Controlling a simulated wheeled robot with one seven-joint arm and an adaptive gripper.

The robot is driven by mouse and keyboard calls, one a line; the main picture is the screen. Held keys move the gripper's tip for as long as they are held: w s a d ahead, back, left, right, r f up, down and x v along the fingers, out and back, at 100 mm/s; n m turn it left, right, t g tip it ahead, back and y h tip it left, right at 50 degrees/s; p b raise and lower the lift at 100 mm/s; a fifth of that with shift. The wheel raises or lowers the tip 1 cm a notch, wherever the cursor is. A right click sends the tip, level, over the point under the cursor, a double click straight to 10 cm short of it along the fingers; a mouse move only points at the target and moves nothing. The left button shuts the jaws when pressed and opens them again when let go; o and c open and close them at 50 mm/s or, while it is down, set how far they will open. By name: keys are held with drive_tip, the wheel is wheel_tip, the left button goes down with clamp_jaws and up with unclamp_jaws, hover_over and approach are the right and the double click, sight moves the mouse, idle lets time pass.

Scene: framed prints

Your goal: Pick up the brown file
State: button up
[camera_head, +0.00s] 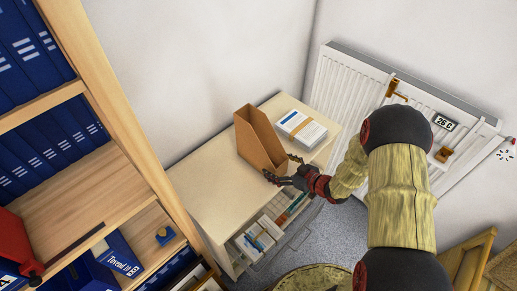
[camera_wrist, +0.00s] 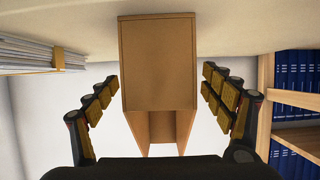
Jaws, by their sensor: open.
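The brown file (camera_head: 261,140) is an upright, open-topped magazine holder on the pale cabinet top (camera_head: 200,185). In the wrist view the brown file (camera_wrist: 157,64) appears upside down in the middle, between the two spread fingers. My gripper (camera_head: 284,172) is at the file's front side in the head view. In the wrist view my gripper (camera_wrist: 160,100) is open, with one finger on each side of the file and a gap on both sides. Whether any part of it touches the file cannot be told.
A banded stack of white papers (camera_head: 301,129) lies right of the file. A wooden shelf (camera_head: 125,120) with blue binders (camera_head: 45,145) stands at left. A white radiator (camera_head: 345,90) is on the wall at right.

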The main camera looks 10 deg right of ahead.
drive_tip(key=shift+x, duration=1.5)
drive_tip(key=shift+c, duration=1.3)
drive_tip(key=c, duration=1.1)
drive_tip(key=shift+c, duration=0.3)
